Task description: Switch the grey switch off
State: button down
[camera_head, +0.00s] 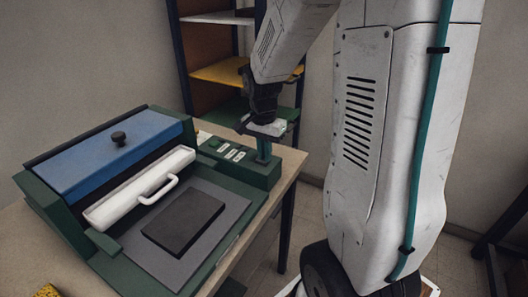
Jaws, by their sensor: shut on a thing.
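My gripper (263,158) points down onto the right end of a green control box (264,177) on the machine's right side. Its teal fingers are shut at the top of this box. The grey switch is not clearly visible; the fingers cover the spot where they grip it. I cannot make out the switch's position. Several small pale labels or buttons (232,154) lie on the box's top, just left of the fingers.
The green machine has a blue lid (100,160) with a black knob, a white bar with a handle (140,190) and a dark pad (184,222) on a grey plate. It stands on a wooden table (288,165). A shelf unit (215,72) stands behind. A yellow object (47,290) is at lower left.

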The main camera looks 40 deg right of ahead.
jog(key=shift+s+f, duration=0.3)
jog(key=shift+f, duration=0.25)
jog(key=shift+w+a+r, duration=0.1)
jog(key=shift+w+a, duration=0.1)
jog(key=shift+w, duration=0.3)
jog(key=shift+w+r, duration=0.15)
jog(key=shift+r, duration=0.05)
notch_tip(320, 180, up, 14)
jog(key=shift+r, duration=0.25)
dwell(0.3)
jog(key=shift+d, duration=0.1)
